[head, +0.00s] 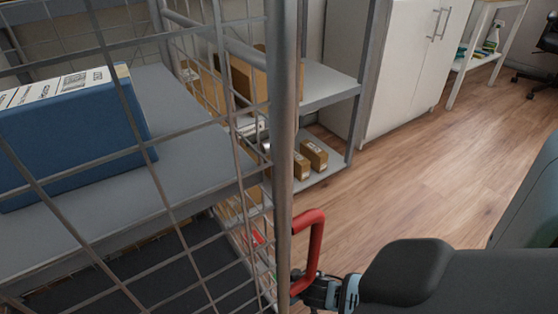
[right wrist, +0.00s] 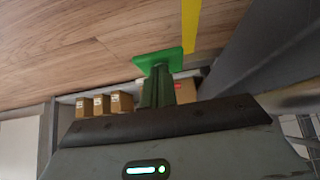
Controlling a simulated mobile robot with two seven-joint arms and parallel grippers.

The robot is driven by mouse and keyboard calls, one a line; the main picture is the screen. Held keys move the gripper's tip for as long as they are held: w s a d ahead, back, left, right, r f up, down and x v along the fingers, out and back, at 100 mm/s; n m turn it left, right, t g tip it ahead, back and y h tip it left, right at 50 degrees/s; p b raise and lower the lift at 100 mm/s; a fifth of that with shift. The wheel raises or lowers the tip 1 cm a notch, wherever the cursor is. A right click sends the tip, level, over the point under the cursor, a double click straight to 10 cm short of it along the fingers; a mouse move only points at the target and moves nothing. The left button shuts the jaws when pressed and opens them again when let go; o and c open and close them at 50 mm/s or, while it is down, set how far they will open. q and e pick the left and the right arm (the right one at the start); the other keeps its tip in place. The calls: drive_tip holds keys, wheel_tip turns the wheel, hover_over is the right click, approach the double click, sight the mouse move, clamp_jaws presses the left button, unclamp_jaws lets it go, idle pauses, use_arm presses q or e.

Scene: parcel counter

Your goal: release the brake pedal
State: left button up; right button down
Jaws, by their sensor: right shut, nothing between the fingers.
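The brake pedal looks to be the bright green flat plate (right wrist: 158,61) in the right wrist view, near the floor. My right gripper (right wrist: 159,74) is shut and empty there, its fingers reaching up to the plate's near edge. The fingertips overlap the plate in the picture; I cannot tell whether they touch it. In the head view a dark arm part comes in from the lower right, beside the red handle (head: 318,235) on the cage trolley's post (head: 281,110). The right fingertips are not discernible there. My left gripper is not in view.
The trolley's wire mesh fills the left, with a blue box (head: 75,135) on its grey shelf. Behind stands a rack (head: 330,85) with small brown cartons (head: 313,153), also in the right wrist view (right wrist: 101,104). Wooden floor (head: 440,165) is open at right.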

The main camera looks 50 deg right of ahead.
drive_tip(key=shift+s+a+f, duration=0.1)
drive_tip(key=shift+s+f, duration=0.05)
drive_tip(key=shift+f, duration=0.3)
drive_tip(key=shift+s+a+f, duration=0.1)
drive_tip(key=shift+s+f, duration=0.05)
drive_tip(key=shift+f, duration=0.25)
drive_tip(key=shift+d+f, duration=0.1)
drive_tip(key=shift+f, duration=0.2)
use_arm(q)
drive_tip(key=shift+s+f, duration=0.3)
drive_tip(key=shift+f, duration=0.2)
use_arm(e)
drive_tip(key=shift+r, duration=0.1)
drive_tip(key=shift+w, duration=0.1)
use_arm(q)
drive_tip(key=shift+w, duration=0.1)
use_arm(e)
drive_tip(key=shift+d, duration=0.1)
